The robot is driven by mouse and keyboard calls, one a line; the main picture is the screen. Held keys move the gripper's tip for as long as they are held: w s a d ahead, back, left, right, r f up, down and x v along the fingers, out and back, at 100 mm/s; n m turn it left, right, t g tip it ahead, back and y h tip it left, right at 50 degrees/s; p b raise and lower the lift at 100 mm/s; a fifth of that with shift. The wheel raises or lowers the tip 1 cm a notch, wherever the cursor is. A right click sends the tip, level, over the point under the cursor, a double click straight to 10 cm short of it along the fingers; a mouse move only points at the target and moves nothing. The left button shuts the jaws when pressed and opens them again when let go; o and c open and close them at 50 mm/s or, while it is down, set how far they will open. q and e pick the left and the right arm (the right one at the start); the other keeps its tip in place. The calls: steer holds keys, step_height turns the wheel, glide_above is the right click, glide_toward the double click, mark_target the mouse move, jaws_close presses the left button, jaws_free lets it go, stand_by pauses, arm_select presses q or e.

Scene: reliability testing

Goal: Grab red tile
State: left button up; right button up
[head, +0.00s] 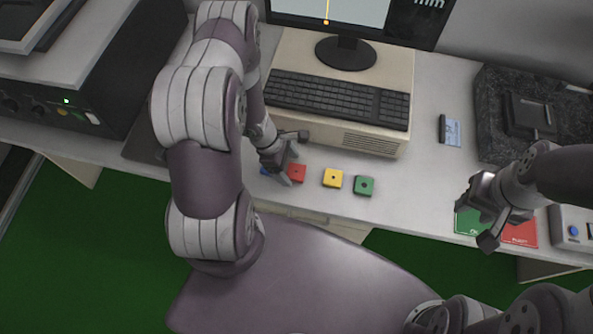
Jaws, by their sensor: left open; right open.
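The red tile (297,173) is a small square block with a dark dot, lying on the white table near its front edge. A blue tile (265,171) is to its left, mostly hidden by my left gripper. A yellow tile (333,178) and a green tile (364,186) lie to its right in the same row. My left gripper (290,160) is open at the red tile, with its fingers beside and over its left part; I cannot tell whether they touch it. My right gripper (478,221) is open and empty above the green and red pads at the right.
A beige computer case (300,50) with a black keyboard (340,99) and a monitor stands behind the tiles. A green pad (467,221) and a red pad (522,234) lie at the front right. A dark stone-like block (490,105) is at the right. The table between the green tile and the pads is clear.

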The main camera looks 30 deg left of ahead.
arm_select(q)
steer(key=shift+w+d+f, duration=0.15)
steer(key=shift+d+f, duration=0.05)
steer(key=shift+f, duration=0.4)
steer(key=c, duration=1.1)
steer(key=shift+c, duration=0.2)
